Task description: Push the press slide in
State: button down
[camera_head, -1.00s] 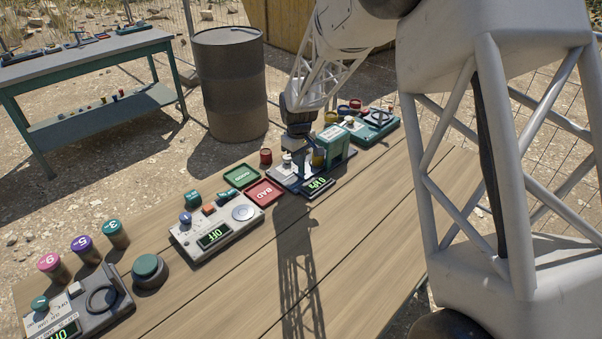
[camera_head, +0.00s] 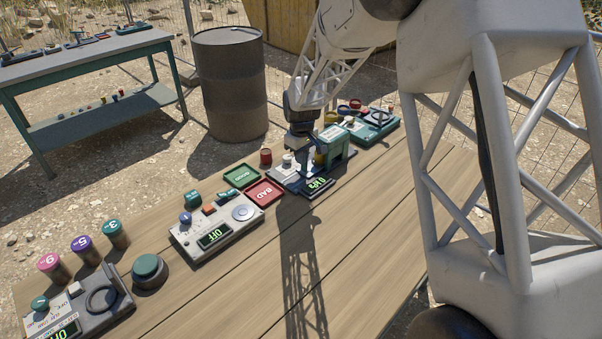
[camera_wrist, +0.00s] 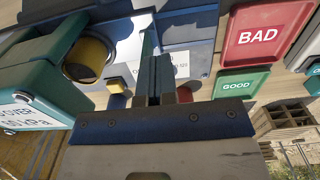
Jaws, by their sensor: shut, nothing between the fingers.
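The press (camera_head: 334,150) stands toward the far right of the bench, with a teal housing, a dark blue base and a lit green display (camera_head: 317,183). In the wrist view its teal housing (camera_wrist: 35,95) is at the left, with a yellow dark-ended cylinder (camera_wrist: 88,58) beside it. I cannot tell which part is the slide. My gripper (camera_head: 308,172) is low over the press, at the near side of the housing. In the wrist view its fingers (camera_wrist: 153,82) are together and empty, in front of the blue base (camera_wrist: 190,35). Contact with the press cannot be made out.
A red BAD tray (camera_head: 265,194) and a green GOOD tray (camera_head: 241,176) lie left of the press. A grey panel reading OFF (camera_head: 195,235) is farther left. A teal device (camera_head: 374,128) stands behind. The bench front (camera_head: 370,240) is clear.

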jog(key=shift+w+d, duration=0.25)
jog(key=shift+s+a, duration=0.2)
jog(key=shift+s, duration=0.05)
jog(key=shift+s+a, duration=0.2)
jog(key=shift+a, duration=0.05)
jog(key=shift+r, duration=0.15)
dwell(0.4)
notch_tip(320, 180, up, 7)
dwell(1.1)
dwell(0.4)
